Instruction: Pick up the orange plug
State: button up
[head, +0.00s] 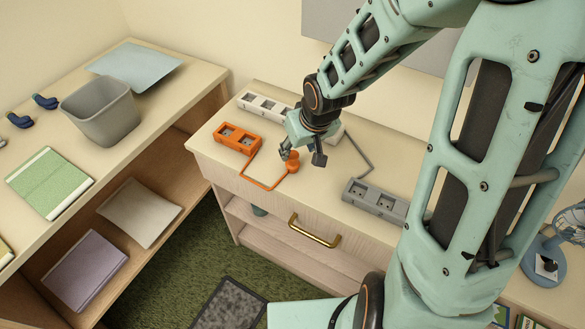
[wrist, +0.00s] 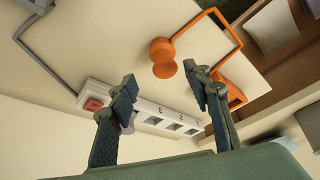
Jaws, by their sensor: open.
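The orange plug (head: 292,162) lies on the top of the light wood cabinet (head: 222,170), at the end of an orange cord that leads to an orange socket block (head: 237,139). In the wrist view the plug (wrist: 163,58) shows as a round knobbed shape just beyond the fingertips. My gripper (head: 304,157) is right beside the plug in the head view. In the wrist view my gripper (wrist: 163,82) is open, with its two fingers apart and nothing between them. I cannot tell how high the fingertips are above the cabinet top.
A white power strip (head: 267,104) lies behind the plug, partly hidden by my gripper. A grey socket block (head: 375,200) with a grey cord lies to the right. A grey bin (head: 102,112) stands on the left shelf unit. A brass handle (head: 313,231) is on the cabinet front.

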aim_at(293, 155)
jog(key=shift+a+b+x, duration=0.15)
jog(key=shift+b+x, duration=0.35)
jog(key=shift+x, duration=0.85)
jog(key=shift+a+b+x, duration=0.2)
jog(key=shift+b+x, duration=0.25)
jog(key=shift+x, duration=0.9)
jog(key=shift+r, duration=0.1)
grip_shut()
